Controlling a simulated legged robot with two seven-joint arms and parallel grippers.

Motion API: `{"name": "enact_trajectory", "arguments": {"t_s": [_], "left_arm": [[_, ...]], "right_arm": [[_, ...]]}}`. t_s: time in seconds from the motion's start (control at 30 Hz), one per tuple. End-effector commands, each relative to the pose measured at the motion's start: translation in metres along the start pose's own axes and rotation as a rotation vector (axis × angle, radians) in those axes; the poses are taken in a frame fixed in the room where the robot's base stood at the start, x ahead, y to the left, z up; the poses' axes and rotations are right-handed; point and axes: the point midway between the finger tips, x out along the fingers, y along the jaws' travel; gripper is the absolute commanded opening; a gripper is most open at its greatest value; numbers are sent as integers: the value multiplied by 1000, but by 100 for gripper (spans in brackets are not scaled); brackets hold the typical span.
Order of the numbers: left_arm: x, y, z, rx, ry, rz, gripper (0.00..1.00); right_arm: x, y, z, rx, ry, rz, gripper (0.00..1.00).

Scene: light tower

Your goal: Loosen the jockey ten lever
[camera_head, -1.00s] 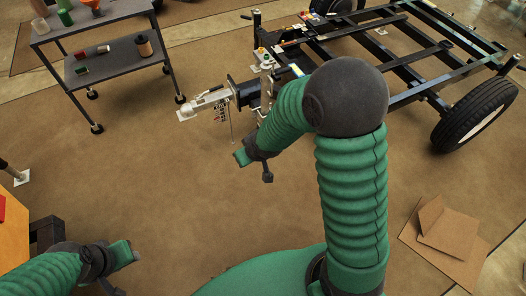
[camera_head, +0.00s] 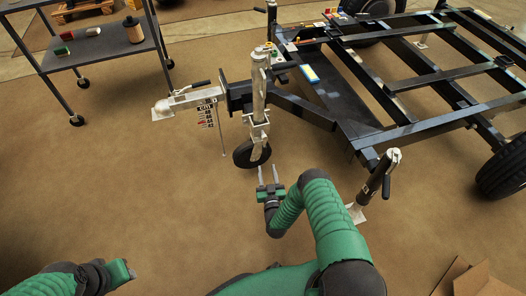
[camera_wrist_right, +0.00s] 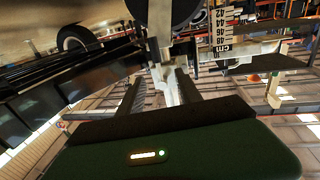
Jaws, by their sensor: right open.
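The jockey wheel (camera_head: 252,153) hangs under a pale upright jockey tube (camera_head: 259,88) beside the trailer's drawbar. A pale clamp bracket (camera_head: 257,122) is on the tube above the wheel; I cannot tell which small part is the lever. My right gripper (camera_head: 267,168) is open, fingers pointing at the wheel from the near side, a little below and right of it. In the right wrist view, its two dark fingers (camera_wrist_right: 160,92) are apart, with the dark wheel (camera_wrist_right: 172,8) at the top and a pale part behind them. My left gripper (camera_head: 131,269) is at the lower left, its jaws unclear.
The black trailer frame (camera_head: 345,128) fills the right, with a pale coupling (camera_head: 190,97) at its left end. A corner leg (camera_head: 378,180) stands near my right arm. A grey shelf cart (camera_head: 98,47) stands at upper left. Brown floor is clear at left.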

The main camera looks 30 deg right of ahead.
Motion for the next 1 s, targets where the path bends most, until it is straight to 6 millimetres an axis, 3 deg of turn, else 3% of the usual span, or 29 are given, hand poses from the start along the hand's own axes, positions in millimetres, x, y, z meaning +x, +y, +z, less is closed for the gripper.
{"name": "enact_trajectory", "arguments": {"t_s": [0.03, 0.3, 0.5, 0.87, 1.0], "left_arm": [[12, 0, 3, 1, 0, 0, 36], [44, 1, 11, 2, -1, 1, 36], [60, 0, 14, 2, -1, 0, 36], [60, 1, 14, 2, -1, 1, 36], [60, 1, 14, 2, -1, 0, 36]], "right_arm": [[14, 2, 7, 1, 3, 2, 41], [85, 2, 8, 1, 2, 1, 41], [120, 1, 5, 0, 0, 0, 41], [128, 1, 2, 1, -4, -1, 41], [128, 1, 2, 1, -4, -1, 23]]}}
